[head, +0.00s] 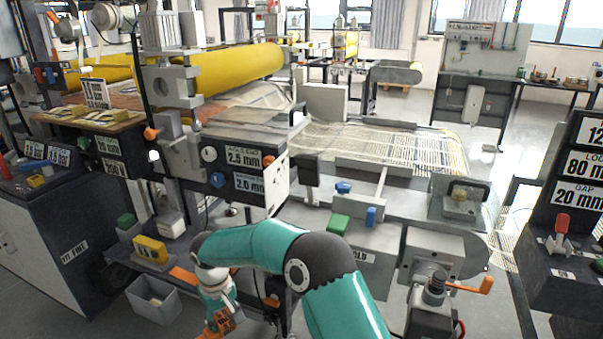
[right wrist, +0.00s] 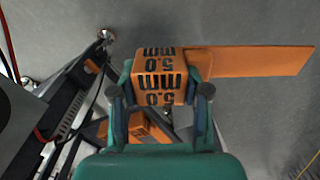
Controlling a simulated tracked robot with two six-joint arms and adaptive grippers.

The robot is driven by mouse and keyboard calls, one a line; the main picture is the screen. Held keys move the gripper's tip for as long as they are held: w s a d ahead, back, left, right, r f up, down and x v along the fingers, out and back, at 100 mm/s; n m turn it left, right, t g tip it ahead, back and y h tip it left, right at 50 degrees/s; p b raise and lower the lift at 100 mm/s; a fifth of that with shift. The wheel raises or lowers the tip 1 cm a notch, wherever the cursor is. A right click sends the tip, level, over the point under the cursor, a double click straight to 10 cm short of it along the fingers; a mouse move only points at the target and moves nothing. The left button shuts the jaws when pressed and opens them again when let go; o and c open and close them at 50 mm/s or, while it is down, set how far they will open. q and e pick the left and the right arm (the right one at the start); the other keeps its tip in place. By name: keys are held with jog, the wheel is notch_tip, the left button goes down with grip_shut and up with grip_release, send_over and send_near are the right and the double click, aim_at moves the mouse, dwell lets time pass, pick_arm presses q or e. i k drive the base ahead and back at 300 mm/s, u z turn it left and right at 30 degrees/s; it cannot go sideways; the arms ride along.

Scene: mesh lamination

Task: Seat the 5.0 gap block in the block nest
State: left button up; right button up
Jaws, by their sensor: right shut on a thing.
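The 5.0 gap block (right wrist: 160,84) is orange with black "5.0 mm" lettering. In the right wrist view it sits between the two fingers of my right gripper (right wrist: 160,95), which is shut on it. A flat orange tongue (right wrist: 255,62) extends from the block to the right. In the head view the block (head: 223,322) shows low at the bottom edge, below my right gripper (head: 222,303), held in the air over the floor area. I cannot identify the block nest with certainty in either view. My left gripper is not in view.
A yellow block (head: 151,249) rests on a grey ledge left of my right gripper, with a grey open bin (head: 154,299) below. The laminating machine front, with a "2.5 mm" display (head: 243,157), stands behind. A green block (head: 338,224) lies on the machine bed to the right.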

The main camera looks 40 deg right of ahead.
aim_at(281, 119)
jog(key=z, duration=0.15)
jog(key=i, duration=1)
jog(key=u, duration=0.05)
